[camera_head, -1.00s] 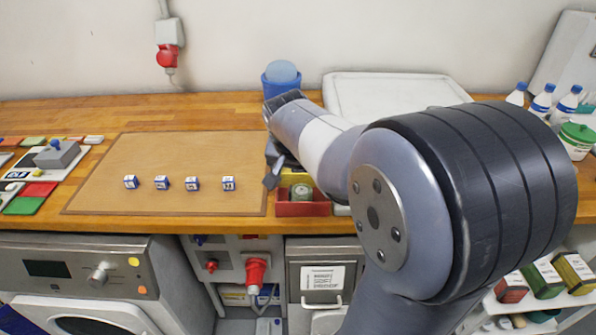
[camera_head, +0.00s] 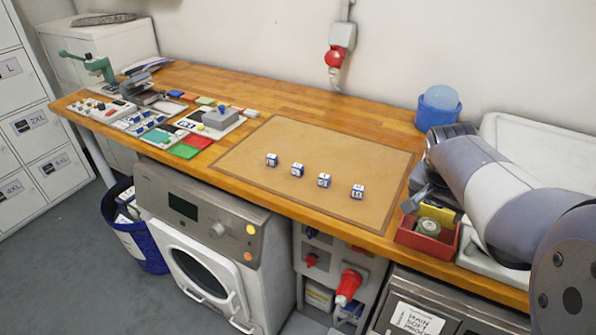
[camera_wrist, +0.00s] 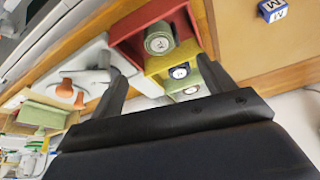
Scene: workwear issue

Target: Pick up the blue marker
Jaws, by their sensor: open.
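Several small blue-and-white cubes with printed letters stand in a row on the tan mat (camera_head: 330,146); they are the likeliest blue markers, and I see no pen-like one. The leftmost cube (camera_head: 271,160) and the rightmost cube (camera_head: 357,192) are apart from each other. One cube marked M (camera_wrist: 272,10) shows at the top right of the wrist view. My gripper (camera_head: 414,196) is at the right end of the mat, beside the red bin. In the wrist view my gripper (camera_wrist: 163,72) is open, with nothing held between its fingers.
The red bin (camera_head: 427,242) holds a round greenish tin (camera_head: 428,227). A blue container (camera_head: 438,110) stands behind my arm, with a pale tray (camera_head: 535,150) to its right. Coloured cards and a grey device (camera_head: 215,117) lie left of the mat. The mat around the cubes is clear.

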